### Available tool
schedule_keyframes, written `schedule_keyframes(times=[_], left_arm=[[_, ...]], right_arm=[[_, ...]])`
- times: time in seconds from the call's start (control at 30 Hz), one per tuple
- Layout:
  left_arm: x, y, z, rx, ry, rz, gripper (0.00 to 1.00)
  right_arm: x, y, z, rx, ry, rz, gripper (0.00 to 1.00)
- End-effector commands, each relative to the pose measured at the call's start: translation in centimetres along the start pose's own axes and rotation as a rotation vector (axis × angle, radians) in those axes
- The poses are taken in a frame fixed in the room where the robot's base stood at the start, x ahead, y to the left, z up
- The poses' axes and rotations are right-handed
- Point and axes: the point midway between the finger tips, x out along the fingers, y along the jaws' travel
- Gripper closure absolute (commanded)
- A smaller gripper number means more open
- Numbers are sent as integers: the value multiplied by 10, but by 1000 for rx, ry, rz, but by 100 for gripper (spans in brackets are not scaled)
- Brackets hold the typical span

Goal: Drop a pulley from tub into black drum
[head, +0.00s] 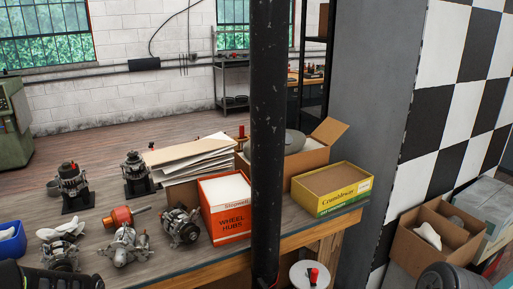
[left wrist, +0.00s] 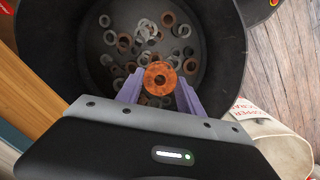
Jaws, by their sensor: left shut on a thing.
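In the left wrist view my left gripper (left wrist: 160,80) has its two purple fingers shut on a rusty orange pulley (left wrist: 151,86), a ring with a hole through its middle. The pulley is held over the open mouth of the black drum (left wrist: 40,50), inside the rim outline. Several grey and rusty rings lie scattered on the drum's floor, well below the fingers. The drum does not show clearly in the head view. A blue tub (head: 11,246) is cut off at the left edge of the head view. My right gripper is in neither view.
A dark post (head: 268,130) crosses the head view. A cream sack (left wrist: 275,138) with red lettering sits beside the drum.

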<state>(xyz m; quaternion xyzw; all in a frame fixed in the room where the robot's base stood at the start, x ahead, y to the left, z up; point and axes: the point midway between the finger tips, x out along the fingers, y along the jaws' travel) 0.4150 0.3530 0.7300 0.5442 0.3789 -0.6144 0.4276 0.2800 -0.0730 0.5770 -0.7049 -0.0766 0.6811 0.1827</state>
Motion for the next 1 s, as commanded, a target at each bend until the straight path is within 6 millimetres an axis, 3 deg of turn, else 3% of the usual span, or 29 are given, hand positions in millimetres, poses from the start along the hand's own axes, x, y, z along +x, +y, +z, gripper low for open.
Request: schedule_keyframes(times=[0.1,0.13,0.4,0.77,1.0], left_arm=[[-1,0,0,0,0,0,100],[-1,0,0,0,0,0,54],[-1,0,0,0,0,0,32],[-4,0,0,0,0,0,31],[-34,1,-1,0,3,3,31]], right_arm=[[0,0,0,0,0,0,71],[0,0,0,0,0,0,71],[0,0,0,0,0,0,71],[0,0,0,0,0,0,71],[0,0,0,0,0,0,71]])
